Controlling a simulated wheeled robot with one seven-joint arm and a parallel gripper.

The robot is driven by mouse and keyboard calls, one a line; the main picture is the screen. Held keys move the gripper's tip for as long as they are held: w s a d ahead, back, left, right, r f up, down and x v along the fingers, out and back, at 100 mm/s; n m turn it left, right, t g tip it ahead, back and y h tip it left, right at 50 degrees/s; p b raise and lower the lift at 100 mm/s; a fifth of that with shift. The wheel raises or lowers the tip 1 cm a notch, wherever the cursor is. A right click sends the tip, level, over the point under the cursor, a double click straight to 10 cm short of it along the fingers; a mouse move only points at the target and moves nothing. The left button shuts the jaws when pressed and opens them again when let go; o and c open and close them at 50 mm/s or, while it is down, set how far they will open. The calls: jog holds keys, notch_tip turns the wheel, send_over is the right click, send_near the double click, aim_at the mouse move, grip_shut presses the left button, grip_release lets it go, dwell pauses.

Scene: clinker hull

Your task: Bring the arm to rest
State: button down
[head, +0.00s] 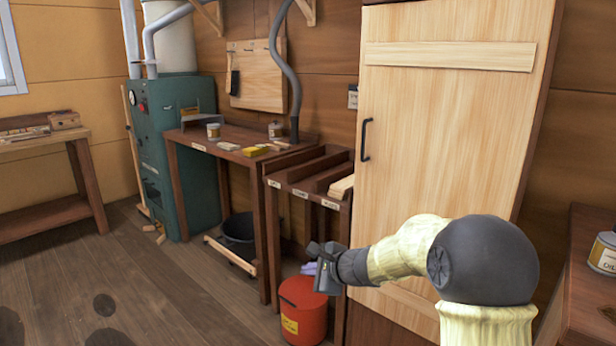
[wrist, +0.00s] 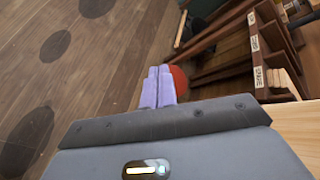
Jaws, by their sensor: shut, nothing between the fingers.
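My arm reaches in from the right of the head view, in front of the pale wooden door (head: 450,130). My gripper (head: 318,268) is at its left end, above and in front of the red bin (head: 303,312). In the wrist view my gripper's purple fingers (wrist: 157,88) are together with nothing between them. Part of the red bin (wrist: 180,82) shows just beyond the fingertips.
A labelled wooden rack (head: 310,180) stands left of the door, beside a workbench (head: 230,145) with cans and blocks. A green machine (head: 175,150) stands behind. A bench with a can (head: 604,252) is at right. Open floor (head: 120,270) lies at left.

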jog(key=s+d+f+n+g+h, duration=0.25)
jog(key=s+d+n, duration=0.3)
jog(key=s, duration=0.45)
jog(key=s+d+f+n+g+h, duration=0.2)
jog(key=s+d+f+n+h, duration=0.15)
jog(key=s+n, duration=0.4)
jog(key=s+d+f+n+g+h, duration=0.2)
jog(key=s+d+f+n, duration=0.3)
jog(key=s, duration=0.7)
notch_tip(320, 180, up, 37)
jog(key=m+p, duration=0.1)
jog(key=p, duration=3.3)
jog(key=shift+d+f+p, duration=0.15)
jog(key=shift+d+p, duration=0.15)
jog(key=shift+d, duration=0.1)
jog(key=shift+w+t, duration=0.1)
jog(key=shift+t, duration=0.15)
